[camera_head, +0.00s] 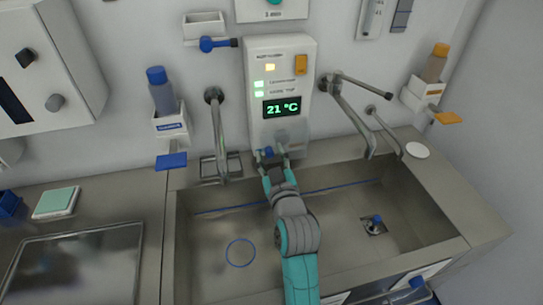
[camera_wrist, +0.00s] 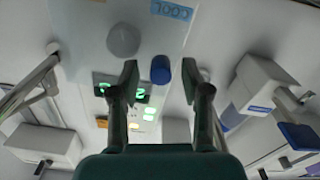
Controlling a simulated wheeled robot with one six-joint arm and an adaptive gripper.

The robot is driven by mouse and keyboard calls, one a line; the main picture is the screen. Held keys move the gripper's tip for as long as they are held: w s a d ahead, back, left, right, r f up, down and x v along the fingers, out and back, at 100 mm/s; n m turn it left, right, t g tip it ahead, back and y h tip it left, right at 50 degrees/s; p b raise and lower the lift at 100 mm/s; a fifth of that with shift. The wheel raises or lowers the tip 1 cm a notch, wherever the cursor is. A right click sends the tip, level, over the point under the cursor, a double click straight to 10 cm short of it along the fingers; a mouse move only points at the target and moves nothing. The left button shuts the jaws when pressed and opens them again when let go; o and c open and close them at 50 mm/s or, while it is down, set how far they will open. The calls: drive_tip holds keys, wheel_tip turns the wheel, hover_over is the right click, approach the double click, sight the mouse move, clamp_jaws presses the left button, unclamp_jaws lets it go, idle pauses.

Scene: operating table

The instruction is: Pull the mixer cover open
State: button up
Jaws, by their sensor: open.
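The mixer (camera_head: 258,125) is a white upright wall panel with a lit green "21 °C" display, small lights and an orange button. Its front also shows in the wrist view (camera_wrist: 85,25), upside down. A blue knob (camera_head: 267,153) and a grey knob (camera_head: 281,136) are at its lower end. My gripper (camera_head: 274,158) is open at this lower end. In the wrist view the blue knob (camera_wrist: 160,70) lies between my two fingertips, with a gap on each side. The grey knob (camera_wrist: 123,40) is beside it, near a blue "COOL" label (camera_wrist: 172,9). I cannot make out a separate cover edge.
A metal sink (camera_head: 345,225) lies under my arm. A tap pipe (camera_head: 217,135) stands left of the mixer and a long lever tap (camera_head: 352,120) right of it. Dispensers with a blue bottle (camera_head: 161,92) and an orange-capped bottle (camera_head: 435,65) flank them.

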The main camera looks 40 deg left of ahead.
clamp_jaws()
drive_tip(key=shift+d, duration=0.1)
